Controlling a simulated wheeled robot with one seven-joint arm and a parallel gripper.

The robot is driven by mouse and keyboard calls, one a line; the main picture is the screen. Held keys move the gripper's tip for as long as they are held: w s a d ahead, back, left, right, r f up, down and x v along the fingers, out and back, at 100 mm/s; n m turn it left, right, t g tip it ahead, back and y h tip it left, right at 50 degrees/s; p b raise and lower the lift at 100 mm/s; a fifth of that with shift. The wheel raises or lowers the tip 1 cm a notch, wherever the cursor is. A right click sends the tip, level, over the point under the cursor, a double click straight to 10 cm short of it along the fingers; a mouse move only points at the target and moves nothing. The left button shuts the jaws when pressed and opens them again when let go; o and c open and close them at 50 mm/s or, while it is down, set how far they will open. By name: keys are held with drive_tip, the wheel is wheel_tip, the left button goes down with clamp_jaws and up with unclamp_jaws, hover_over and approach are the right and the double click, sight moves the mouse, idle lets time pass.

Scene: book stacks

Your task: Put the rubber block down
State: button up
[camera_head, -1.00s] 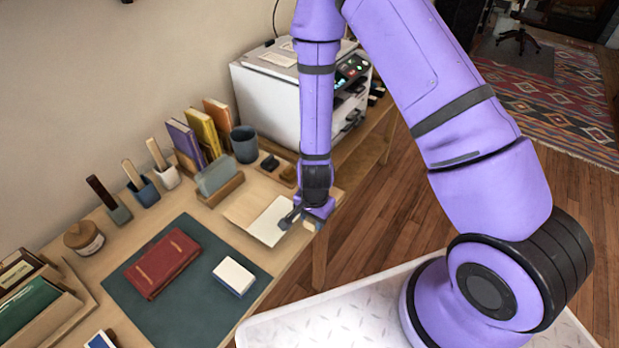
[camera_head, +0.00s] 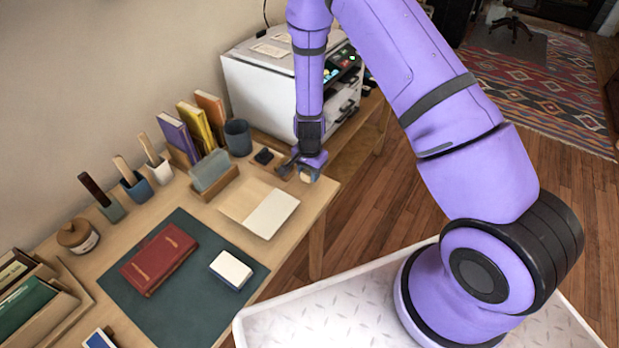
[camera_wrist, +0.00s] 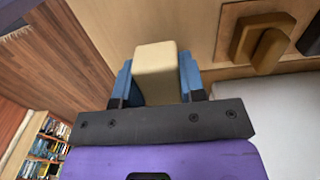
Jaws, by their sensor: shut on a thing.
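The rubber block is a pale beige block (camera_wrist: 156,72), held between the blue fingers of my gripper (camera_wrist: 157,82) in the wrist view. My gripper is shut on it. In the head view my gripper (camera_head: 306,169) hangs over the far right part of the desk, close to its right edge, and the block (camera_head: 308,175) shows only as a small pale patch below it. Whether the block touches the desk I cannot tell.
A printer (camera_head: 265,88) stands behind.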

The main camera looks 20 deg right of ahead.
drive_tip(key=shift+w+d+f, duration=0.1)
drive_tip(key=shift+w+d, duration=0.1)
drive_tip(key=shift+w, duration=0.2)
drive_tip(key=shift+s+f, duration=0.1)
drive_tip(key=shift+f, duration=1.55)
drive_tip(key=shift+f, duration=0.1)
drive_tip(key=o, duration=1)
drive_tip(key=shift+o, duration=0.2)
